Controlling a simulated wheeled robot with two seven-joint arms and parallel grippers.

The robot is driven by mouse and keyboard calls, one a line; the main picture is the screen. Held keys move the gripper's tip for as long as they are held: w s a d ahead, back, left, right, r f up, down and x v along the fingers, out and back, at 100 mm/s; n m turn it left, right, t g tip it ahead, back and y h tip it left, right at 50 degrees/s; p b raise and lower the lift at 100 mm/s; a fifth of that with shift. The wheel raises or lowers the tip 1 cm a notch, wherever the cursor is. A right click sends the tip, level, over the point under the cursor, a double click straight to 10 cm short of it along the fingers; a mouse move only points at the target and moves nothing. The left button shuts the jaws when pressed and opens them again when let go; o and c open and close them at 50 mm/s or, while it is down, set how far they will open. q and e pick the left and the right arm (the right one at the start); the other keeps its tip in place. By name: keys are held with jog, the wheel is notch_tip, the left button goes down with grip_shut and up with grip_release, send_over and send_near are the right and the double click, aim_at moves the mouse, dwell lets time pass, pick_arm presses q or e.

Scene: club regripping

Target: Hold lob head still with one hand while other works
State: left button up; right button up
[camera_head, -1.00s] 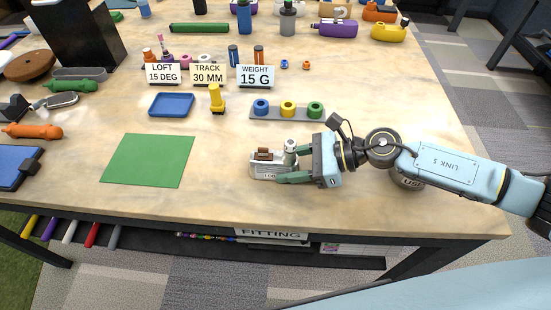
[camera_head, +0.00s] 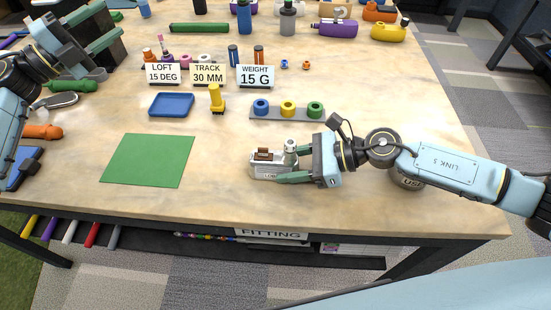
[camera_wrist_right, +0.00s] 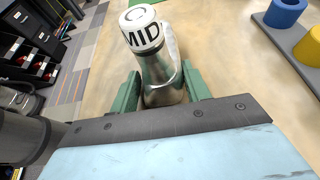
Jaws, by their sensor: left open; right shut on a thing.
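The lob head (camera_head: 265,170) is a small pale metal block with a brown insert on top, resting on the table. It has an upright neck at its right end. My right gripper (camera_head: 291,164) is shut on the lob head, its green fingers on either side of the neck. In the right wrist view the neck (camera_wrist_right: 160,75) stands between the green fingers and has a white cap marked MID (camera_wrist_right: 143,32). The rest of the head is mostly hidden there.
A green mat (camera_head: 148,160) lies left of the head. Behind are a blue tray (camera_head: 171,104), a yellow tool (camera_head: 216,98), a grey rack with blue, yellow and green rings (camera_head: 287,112), and cards reading LOFT 15 DEG, TRACK 30 MM and WEIGHT 15 G (camera_head: 255,76).

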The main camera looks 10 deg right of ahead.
pick_arm(q)
jog(key=s+d+r+m+g, duration=0.1)
jog(key=s+d+m+g, duration=0.1)
jog(key=d+g, duration=0.35)
jog(key=s+d+m+g, duration=0.2)
jog(key=s+d, duration=0.1)
jog(key=d, duration=0.5)
jog(key=m+g+y, duration=0.2)
jog(key=m+y, duration=0.2)
jog(key=y, duration=1.4)
send_over(263, 148)
notch_tip(263, 148, down, 8)
notch_tip(263, 148, down, 11)
jog(key=shift+f, duration=0.2)
jog(key=shift+r, duration=0.1)
jog(key=c, duration=1)
